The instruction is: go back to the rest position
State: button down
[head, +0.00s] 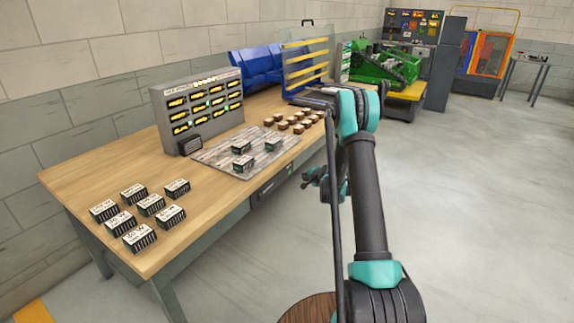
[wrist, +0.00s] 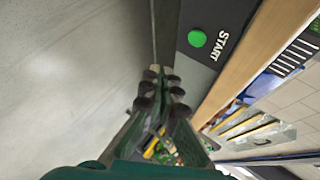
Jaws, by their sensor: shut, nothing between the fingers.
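My gripper (head: 313,178) hangs off the front edge of the wooden workbench (head: 85,183), partly behind my own arm in the head view. In the wrist view its fingers (wrist: 161,78) are together with nothing between them. They point toward the dark panel with a green START button (wrist: 197,38); I cannot tell the exact gap. This panel also shows under the bench edge in the head view (head: 268,188).
On the bench are several black-and-white blocks (head: 138,237), a grey mat (head: 215,155) with similar blocks, a grey display panel (head: 200,106), several small brown blocks (head: 297,124) and a blue bin (head: 258,66). A green machine (head: 385,65) stands behind. The right floor is clear.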

jog(key=s+r+n+g+h, duration=0.1)
jog(key=s+r+n+g, duration=0.15)
jog(key=s+r, duration=0.65)
jog(key=s+r+n+g, duration=0.1)
jog(key=s+r+n, duration=0.4)
jog(key=s, duration=0.9)
jog(key=s+d+n+g+h, duration=0.2)
jog(key=s+n, duration=0.3)
jog(key=s, duration=2.6)
jog(key=shift+d+f+g+h, duration=0.3)
jog(key=shift+d+g+h, duration=0.1)
jog(key=shift+g, duration=0.15)
jog(key=shift+a, duration=0.1)
